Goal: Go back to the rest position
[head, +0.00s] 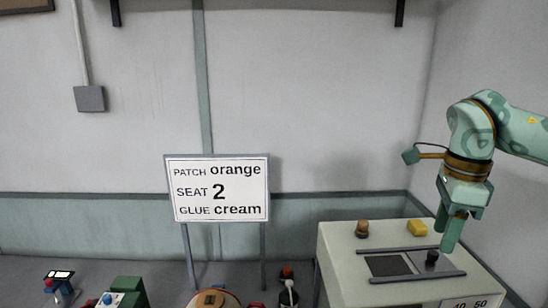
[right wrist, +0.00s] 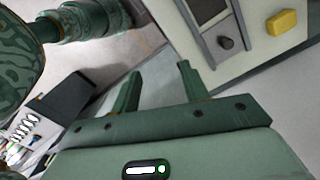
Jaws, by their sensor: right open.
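My right gripper (head: 453,232) hangs from the right arm, pointing down over the right part of a pale machine (head: 345,268). Its two fingers (right wrist: 160,72) stand apart in the right wrist view with nothing between them. A dark knob (head: 432,257) sits on the machine's railed track beside the fingers in the head view; it also shows in the right wrist view (right wrist: 226,43), clear of the fingers. My left gripper is in neither view.
A yellow block (head: 417,228) and a brown knob (head: 362,229) stand on the machine top. A sign (head: 217,189) reads patch orange, seat 2, glue cream. Small items, including a round-topped object (head: 213,299), line the bottom edge. The wall is behind.

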